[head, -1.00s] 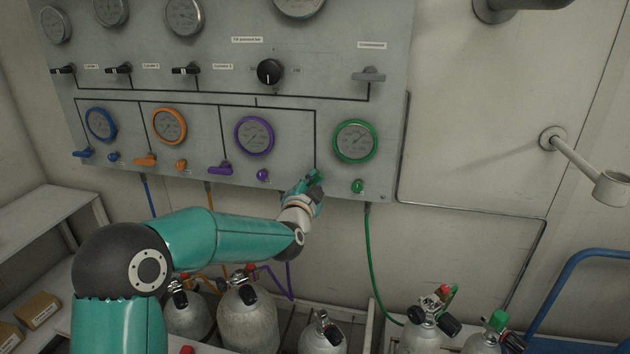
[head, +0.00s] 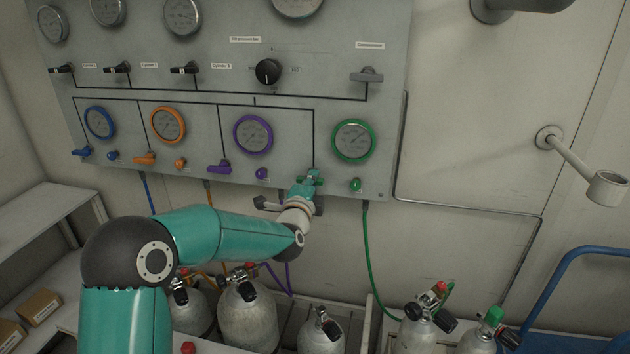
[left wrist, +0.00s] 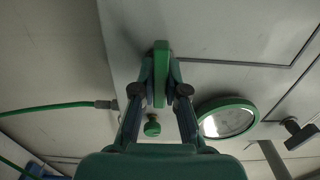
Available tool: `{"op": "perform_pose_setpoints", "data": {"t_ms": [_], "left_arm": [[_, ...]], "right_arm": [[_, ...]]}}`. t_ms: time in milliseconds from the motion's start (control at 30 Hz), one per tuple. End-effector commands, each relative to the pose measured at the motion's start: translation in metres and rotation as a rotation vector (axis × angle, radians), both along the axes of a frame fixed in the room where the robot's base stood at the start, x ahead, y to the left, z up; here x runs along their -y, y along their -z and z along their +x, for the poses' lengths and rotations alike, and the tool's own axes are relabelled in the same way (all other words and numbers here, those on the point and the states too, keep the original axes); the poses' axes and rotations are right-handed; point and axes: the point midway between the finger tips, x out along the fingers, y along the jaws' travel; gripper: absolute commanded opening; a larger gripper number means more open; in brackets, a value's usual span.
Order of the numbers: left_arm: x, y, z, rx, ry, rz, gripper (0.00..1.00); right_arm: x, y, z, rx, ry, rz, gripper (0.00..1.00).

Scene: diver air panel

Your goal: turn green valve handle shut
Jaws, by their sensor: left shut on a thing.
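The green valve handle (left wrist: 161,72) stands between the two fingers of my left gripper (left wrist: 160,85) in the left wrist view, and the fingers are shut on it. In the head view my left gripper (head: 309,180) is at the panel's lower edge, left of and below the green-ringed gauge (head: 353,140). There the gripper hides most of the handle, so its exact angle is hard to tell. A small green knob (head: 356,185) sits to the right of the gripper, apart from it. My right gripper is in neither view.
The grey panel (head: 215,80) also carries purple (head: 219,167), orange (head: 144,159) and blue (head: 82,152) handles left of my gripper. A green hose (head: 367,255) hangs to the right. Cylinders (head: 246,315) stand below my arm. A blue rail (head: 560,275) is at the far right.

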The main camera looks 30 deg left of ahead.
Motion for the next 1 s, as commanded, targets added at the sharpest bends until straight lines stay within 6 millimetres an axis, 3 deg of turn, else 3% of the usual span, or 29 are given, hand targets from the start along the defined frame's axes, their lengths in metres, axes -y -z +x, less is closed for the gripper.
{"op": "perform_pose_setpoints", "data": {"t_ms": [533,567,700,1000], "left_arm": [[0.0039,0.0023,0.0007,-0.013,0.009,0.031,0.00],[0.0039,0.0024,0.0007,-0.013,0.009,0.031,0.17],[0.0027,0.0023,0.0004,-0.012,0.007,0.029,0.38],[0.0010,0.0012,-0.0007,-0.009,0.002,0.028,0.38]], "right_arm": [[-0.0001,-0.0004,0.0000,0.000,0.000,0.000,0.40],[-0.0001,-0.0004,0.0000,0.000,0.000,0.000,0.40],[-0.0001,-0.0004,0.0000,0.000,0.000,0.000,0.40],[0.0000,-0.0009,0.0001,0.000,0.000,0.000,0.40]]}}
